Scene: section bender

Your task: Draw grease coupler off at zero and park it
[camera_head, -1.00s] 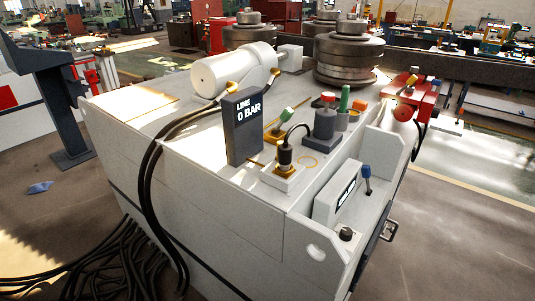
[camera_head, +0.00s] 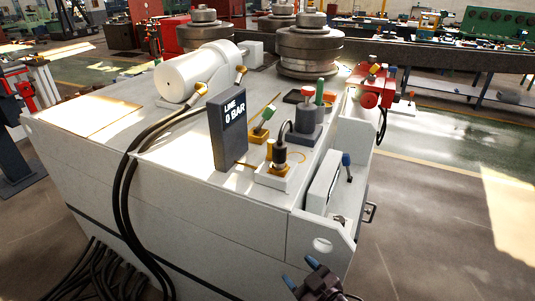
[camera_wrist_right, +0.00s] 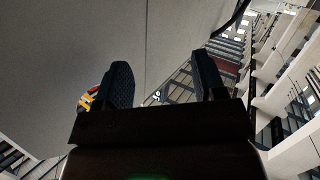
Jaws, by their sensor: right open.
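The grease coupler (camera_head: 279,154), a black cylinder with a dark hose arching from its top, stands upright on a brass fitting in a white block (camera_head: 274,178). My right gripper (camera_head: 301,272) is low at the bottom edge in the head view, below and in front of the machine top, well apart from the coupler. In the right wrist view its fingers (camera_wrist_right: 165,88) are spread with nothing between them. My left gripper is not in view.
A dark grey block (camera_head: 304,128) with the hose stands behind the coupler, beside a green-topped post (camera_head: 319,92). A raised side panel with a blue-tipped lever (camera_head: 347,166) borders the right edge. Black hoses (camera_head: 128,185) hang over the front left. A yellow ring marks the top near the coupler.

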